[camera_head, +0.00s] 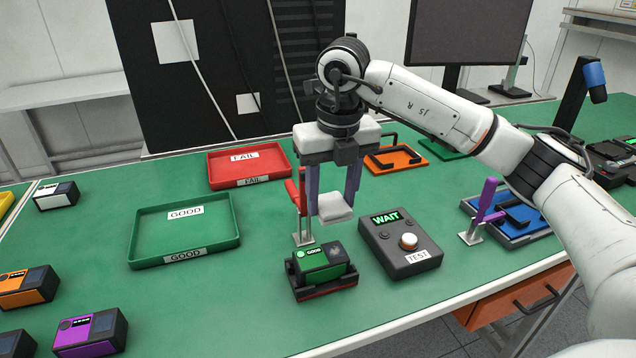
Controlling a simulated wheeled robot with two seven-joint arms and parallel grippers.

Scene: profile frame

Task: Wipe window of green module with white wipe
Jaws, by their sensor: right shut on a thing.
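The green module (321,258) sits in a dark and red holder (327,287) near the front middle of the table. Its top shows a lit "GOOD" mark at the left and a dark window (334,250) at the right. My right gripper (333,205) points down above the module and is shut on the white wipe (335,208). The wipe hangs between the purple-grey fingers, a little above and behind the module's window, seemingly apart from it. My left gripper is not in view.
A red toggle clamp (299,205) stands just left of my gripper. The test box (400,245) showing "WAIT" is at the right. Green GOOD (140,222) and red FAIL (278,157) trays are empty. A blue fixture (535,238) with a purple clamp (486,198) stands further right.

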